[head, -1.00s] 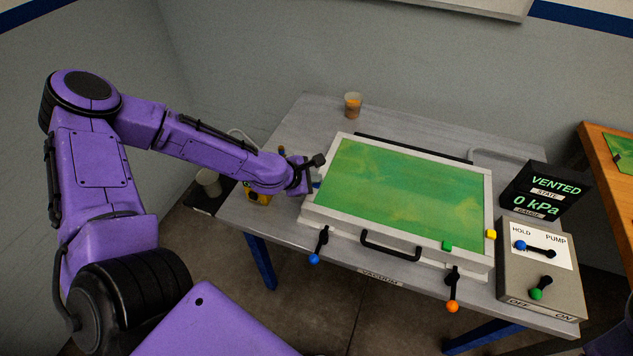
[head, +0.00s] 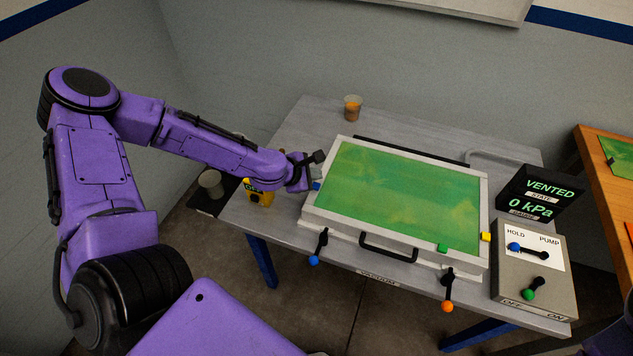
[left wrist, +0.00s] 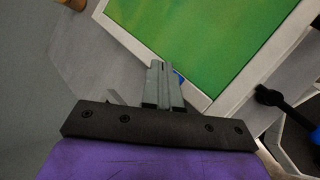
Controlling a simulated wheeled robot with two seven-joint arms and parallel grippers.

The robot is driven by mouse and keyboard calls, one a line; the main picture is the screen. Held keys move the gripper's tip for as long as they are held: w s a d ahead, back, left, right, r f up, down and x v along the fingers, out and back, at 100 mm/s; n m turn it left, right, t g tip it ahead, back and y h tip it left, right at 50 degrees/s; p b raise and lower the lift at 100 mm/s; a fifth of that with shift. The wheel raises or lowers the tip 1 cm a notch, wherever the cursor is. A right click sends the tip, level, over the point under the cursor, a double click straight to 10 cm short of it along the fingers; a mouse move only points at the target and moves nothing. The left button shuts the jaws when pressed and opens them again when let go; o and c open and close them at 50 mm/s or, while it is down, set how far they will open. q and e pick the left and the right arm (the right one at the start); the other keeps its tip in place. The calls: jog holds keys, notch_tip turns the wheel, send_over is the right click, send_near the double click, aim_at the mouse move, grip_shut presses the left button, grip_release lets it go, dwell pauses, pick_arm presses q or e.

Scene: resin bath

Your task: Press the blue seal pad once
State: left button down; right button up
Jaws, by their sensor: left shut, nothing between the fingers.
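The blue seal pad (head: 317,186) is a small blue block at the left edge of the white-framed box with the green top (head: 345,142). In the head view only a small part of the pad shows beside my left gripper (head: 315,177). In the left wrist view the pad (left wrist: 180,77) shows as a blue sliver just beside the tips of my shut left gripper (left wrist: 160,66). The fingers are together and empty. I cannot tell whether they touch the pad. My right gripper is not in view.
A yellow block (head: 485,237) and a green block (head: 442,247) sit at the box's right front. Clamp levers with blue (head: 314,260) and orange (head: 447,307) knobs flank the black handle (head: 388,247). The display (head: 541,195) reads VENTED, 0 kPa. A cup (head: 353,107) stands behind.

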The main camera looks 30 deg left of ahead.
pick_arm(q)
notch_tip(320, 180, up, 4)
jog(key=p, duration=0.3)
jog(key=shift+r, duration=0.1)
dwell(0.6)
